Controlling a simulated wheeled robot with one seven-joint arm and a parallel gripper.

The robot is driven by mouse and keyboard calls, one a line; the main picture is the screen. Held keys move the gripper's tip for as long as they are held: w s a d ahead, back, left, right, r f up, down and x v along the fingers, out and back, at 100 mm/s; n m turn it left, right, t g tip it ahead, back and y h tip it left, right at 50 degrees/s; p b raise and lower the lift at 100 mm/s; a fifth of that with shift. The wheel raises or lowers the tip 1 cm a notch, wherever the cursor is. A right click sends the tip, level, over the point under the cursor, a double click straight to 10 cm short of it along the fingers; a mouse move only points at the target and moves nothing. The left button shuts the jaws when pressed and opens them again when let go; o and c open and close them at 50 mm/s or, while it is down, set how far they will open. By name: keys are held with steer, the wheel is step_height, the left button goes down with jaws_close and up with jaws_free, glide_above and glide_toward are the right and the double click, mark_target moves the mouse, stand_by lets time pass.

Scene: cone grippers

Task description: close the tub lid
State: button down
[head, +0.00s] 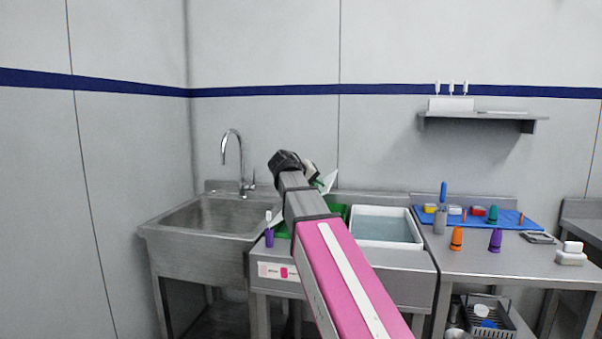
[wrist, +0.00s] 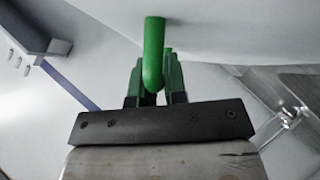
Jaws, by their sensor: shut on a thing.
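My gripper (wrist: 154,82) has its dark green fingers shut around a green bar handle (wrist: 153,50). The handle stands out from a broad white panel, seemingly the tub lid (wrist: 215,28), which fills the upper middle of the wrist view. In the head view, my pink and grey arm reaches over the counter and hides most of the lid. A white corner of the lid (head: 330,181) shows raised and tilted beside my gripper (head: 316,178). Below it, a tub with a green inside (head: 282,231) shows on either side of my arm; the lid stands apart from much of its rim.
A white basin (head: 419,245) of bluish liquid is right of the green tub. A steel sink (head: 195,228) with a tall tap (head: 239,160) is at left. A purple brush holder (head: 269,237) stands by the tub's front left. The right table holds coloured cones and a blue mat (head: 508,217).

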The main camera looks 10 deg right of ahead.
steer(key=s+d+f+m+y, duration=0.1)
steer(key=d+f+y, duration=0.1)
steer(key=f, duration=0.4)
steer(key=s+d+f+m+t+y, duration=0.1)
steer(key=d+f+y, duration=0.1)
steer(key=d+f, duration=0.2)
steer(key=shift+s+f+m, duration=0.3)
steer(key=shift+s+f, duration=0.05)
steer(key=shift+f, duration=1.35)
steer(key=c, duration=1.2)
jaws_free()
steer(key=shift+o, duration=0.2)
steer(key=v, duration=1)
steer(key=shift+s+r, duration=0.25)
steer(key=shift+r, duration=0.2)
steer(key=shift+d, duration=0.1)
steer(key=shift+s, duration=0.1)
